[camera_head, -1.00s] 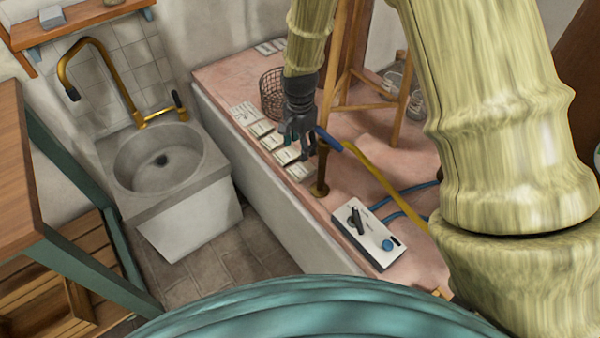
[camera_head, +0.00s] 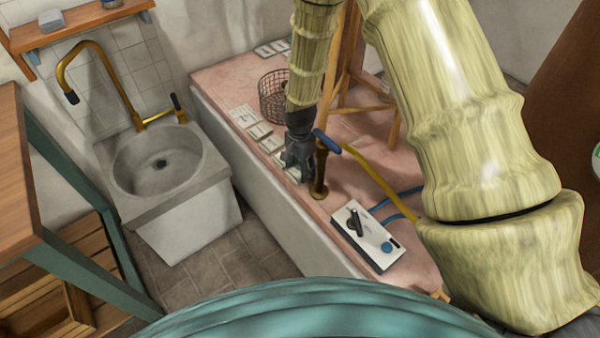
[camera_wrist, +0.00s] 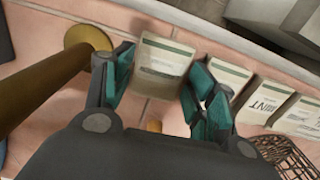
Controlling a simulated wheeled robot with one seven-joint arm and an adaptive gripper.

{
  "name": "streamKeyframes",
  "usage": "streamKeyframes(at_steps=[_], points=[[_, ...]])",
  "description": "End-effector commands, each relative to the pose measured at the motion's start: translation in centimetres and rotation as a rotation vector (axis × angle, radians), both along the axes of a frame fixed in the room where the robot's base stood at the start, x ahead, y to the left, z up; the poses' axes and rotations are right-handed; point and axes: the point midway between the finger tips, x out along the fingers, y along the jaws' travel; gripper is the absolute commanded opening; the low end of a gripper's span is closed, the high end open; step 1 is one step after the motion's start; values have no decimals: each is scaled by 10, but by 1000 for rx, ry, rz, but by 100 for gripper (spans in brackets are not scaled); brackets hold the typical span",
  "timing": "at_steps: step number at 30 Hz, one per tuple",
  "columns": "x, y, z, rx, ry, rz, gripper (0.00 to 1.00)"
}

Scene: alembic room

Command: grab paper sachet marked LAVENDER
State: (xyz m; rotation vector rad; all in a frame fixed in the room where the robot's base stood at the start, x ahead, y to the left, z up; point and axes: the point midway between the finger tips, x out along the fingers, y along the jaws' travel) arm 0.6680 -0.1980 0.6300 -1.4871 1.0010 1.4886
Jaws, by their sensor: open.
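My gripper (camera_head: 297,160) is open, low over the near end of a row of pale paper sachets on the pink ledge. In the wrist view, a sachet with a green band (camera_wrist: 165,58) lies between the spread fingers (camera_wrist: 158,68). Its print is too blurred to read, so I cannot tell whether it is marked LAVENDER. A second green-banded sachet (camera_wrist: 228,80) lies just right of the right finger. Farther right is a sachet marked MINT (camera_wrist: 265,101), then another pale one (camera_wrist: 302,116). In the head view, my gripper partly hides the nearest sachets.
A brass post (camera_head: 320,170) with a blue handle stands close to my gripper; its round foot (camera_wrist: 88,38) is left of the fingers. A wire basket (camera_head: 273,95) stands behind the row. A switch box (camera_head: 365,236) lies nearer. The ledge (camera_head: 215,80) drops off beside a sink.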

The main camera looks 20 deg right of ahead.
Motion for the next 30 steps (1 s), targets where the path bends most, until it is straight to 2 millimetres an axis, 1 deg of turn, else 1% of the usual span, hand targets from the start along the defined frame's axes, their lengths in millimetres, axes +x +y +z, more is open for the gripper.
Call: streamKeyframes(at_steps=[3, 11, 12, 15, 26, 30], points=[[0, 0, -7, 0, 0, -1, 57], [0, 0, -9, 0, -1, 0, 57], [0, 0, -9, 0, 0, 0, 55], [0, 0, -9, 0, 0, 0, 39], [0, 0, -8, 0, 0, 0, 39], [0, 0, -1, 0, -1, 0, 39]])
